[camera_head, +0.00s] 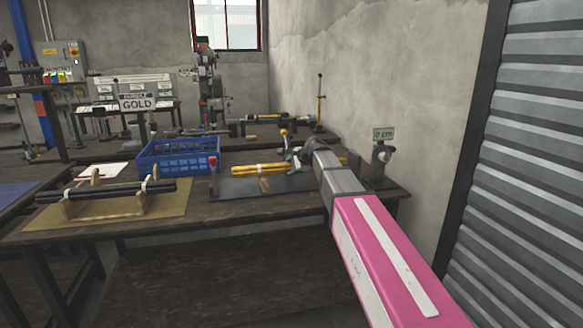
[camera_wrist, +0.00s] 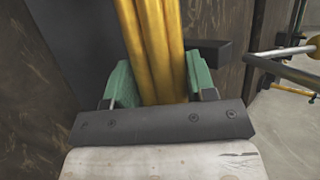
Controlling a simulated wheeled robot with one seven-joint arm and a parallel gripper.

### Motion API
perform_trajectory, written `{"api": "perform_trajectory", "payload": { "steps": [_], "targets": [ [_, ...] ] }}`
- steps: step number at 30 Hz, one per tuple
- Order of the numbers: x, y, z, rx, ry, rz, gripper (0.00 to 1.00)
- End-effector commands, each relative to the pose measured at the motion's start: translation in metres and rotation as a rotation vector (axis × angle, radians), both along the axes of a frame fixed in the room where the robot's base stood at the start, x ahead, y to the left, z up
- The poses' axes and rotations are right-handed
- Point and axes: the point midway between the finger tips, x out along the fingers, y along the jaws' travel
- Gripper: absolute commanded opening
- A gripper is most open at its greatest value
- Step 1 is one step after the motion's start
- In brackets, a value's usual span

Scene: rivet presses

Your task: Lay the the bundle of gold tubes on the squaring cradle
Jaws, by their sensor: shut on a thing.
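The bundle of gold tubes (camera_head: 258,169) lies roughly level above a dark grey plate (camera_head: 235,187) on the bench, with a small wooden block (camera_head: 265,184) below it. I cannot tell whether the bundle touches a support. My gripper (camera_head: 297,158) is shut on the bundle near its right part. In the wrist view the gold tubes (camera_wrist: 152,40) run between the green fingers of my gripper (camera_wrist: 155,85). No label marks the squaring cradle. A wooden cradle (camera_head: 70,208) at left holds dark tubes (camera_head: 110,194). My arm hides part of the plate's right side.
A blue crate (camera_head: 178,157) stands behind the plate. A red-topped post (camera_head: 213,165) stands at the plate's left end. A lever with a yellow knob (camera_head: 284,133) rises behind the bundle. A "0 cm" device (camera_head: 380,158) stands at right, near the wall.

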Motion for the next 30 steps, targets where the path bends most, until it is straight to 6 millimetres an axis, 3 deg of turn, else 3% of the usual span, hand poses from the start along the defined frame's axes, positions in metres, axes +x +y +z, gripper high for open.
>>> {"api": "perform_trajectory", "payload": {
  "steps": [23, 24, 26, 30],
  "targets": [
    [0.000, 0.000, -0.013, 0.003, -0.003, -0.002, 0.00],
    [0.000, 0.000, -0.012, 0.003, -0.003, -0.002, 0.64],
    [0.000, 0.000, -0.012, 0.003, -0.003, -0.002, 0.80],
    [0.000, 0.000, -0.013, 0.001, -0.002, -0.001, 0.80]
  ]
}}
